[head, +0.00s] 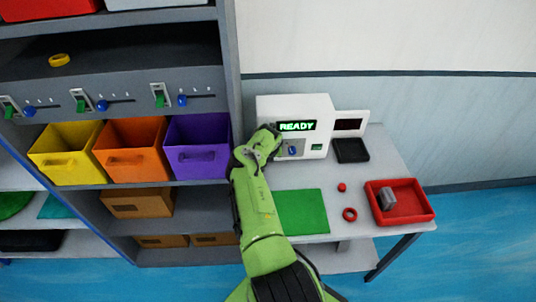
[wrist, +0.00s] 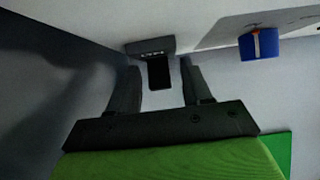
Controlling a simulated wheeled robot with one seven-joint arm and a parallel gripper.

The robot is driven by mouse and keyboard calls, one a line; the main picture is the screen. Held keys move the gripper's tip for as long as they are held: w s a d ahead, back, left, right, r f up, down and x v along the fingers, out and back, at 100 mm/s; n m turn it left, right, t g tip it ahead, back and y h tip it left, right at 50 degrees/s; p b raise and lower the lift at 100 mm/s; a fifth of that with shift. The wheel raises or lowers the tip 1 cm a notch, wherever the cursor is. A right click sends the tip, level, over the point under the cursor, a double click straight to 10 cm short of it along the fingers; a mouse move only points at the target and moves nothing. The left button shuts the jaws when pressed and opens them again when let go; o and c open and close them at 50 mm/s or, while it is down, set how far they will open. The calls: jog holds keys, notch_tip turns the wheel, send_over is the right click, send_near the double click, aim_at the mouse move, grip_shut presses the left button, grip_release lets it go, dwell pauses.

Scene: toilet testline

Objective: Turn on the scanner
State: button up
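The scanner (head: 325,105) is a white box on the table against the wall. Its display (head: 296,126) reads READY in green letters. A blue knob (head: 292,150) and a small green panel (head: 317,147) are on its front. My gripper (head: 264,146) is at the scanner's front left side and hides part of it. In the wrist view my gripper (wrist: 160,72) is open, with a gap between two dark fingers. A dark grey piece with a black face (wrist: 160,74) shows beyond the gap; its lettering is too small to read. The blue knob (wrist: 262,46) is to the right.
A green mat (head: 303,212), a red ring (head: 350,214), a small red piece (head: 342,187) and a red tray (head: 425,212) holding a grey block (head: 388,200) are on the table. A black tray (head: 351,150) is beside the scanner. Shelves with bins (head: 198,150) stand left.

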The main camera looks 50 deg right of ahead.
jog(key=p+v, duration=0.1)
jog(key=v, duration=1.5)
jog(key=shift+f, duration=0.1)
